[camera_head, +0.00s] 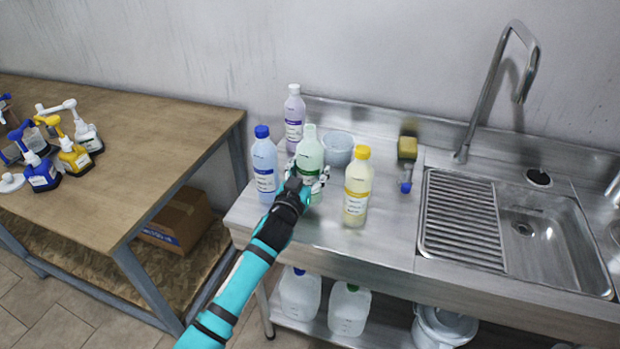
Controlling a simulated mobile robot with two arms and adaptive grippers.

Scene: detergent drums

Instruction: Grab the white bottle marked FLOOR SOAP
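Several bottles stand on the left end of the steel counter: a pale blue one with a blue cap (265,163), a pale lilac one with a white cap (294,115), a pale green one (309,147), and a pale yellow one with a yellow cap (357,182). Two white jugs stand on the shelf below, one with a blue cap (300,295) and one with a green cap (349,312). Labels are too small to read. My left gripper (308,178) is at the green bottle, fingers spread on either side of its lower part; contact is unclear. My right gripper is out of view.
A grey-white tub (338,149) stands behind the green and yellow bottles. A sponge (407,147) and a blue-ended brush (410,172) lie right of them. The sink (550,240) and faucet (500,80) are farther right. A wooden table (130,140) holds several spray bottles.

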